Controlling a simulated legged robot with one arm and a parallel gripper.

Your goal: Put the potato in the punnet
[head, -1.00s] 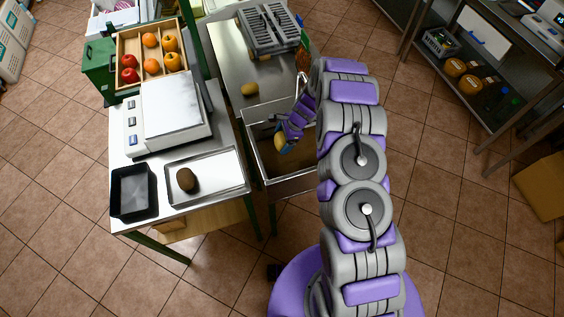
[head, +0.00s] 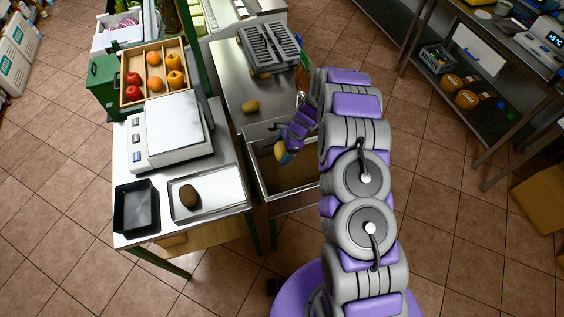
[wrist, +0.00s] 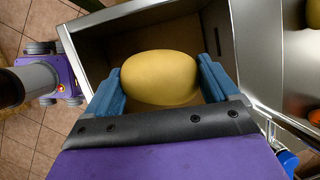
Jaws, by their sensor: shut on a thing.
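My gripper (wrist: 160,85) is shut on a yellow potato (wrist: 160,76), with a blue finger on each side of it. In the head view my gripper (head: 287,148) and the held potato (head: 280,153) are over an open drawer (head: 258,177) under the steel counter. The black open container (head: 133,228), which looks like the punnet, stands empty on the left table. A brown potato-like item (head: 190,197) lies in the metal tray (head: 228,203) beside it. Another yellowish potato (head: 250,106) lies on the steel counter.
A white scale (head: 172,130) stands behind the tray. A wooden box (head: 126,62) of fruit is farther back. A grey slotted rack (head: 268,45) stands on the counter (head: 228,70). A green post separates the table and counter. Tiled floor in front is clear.

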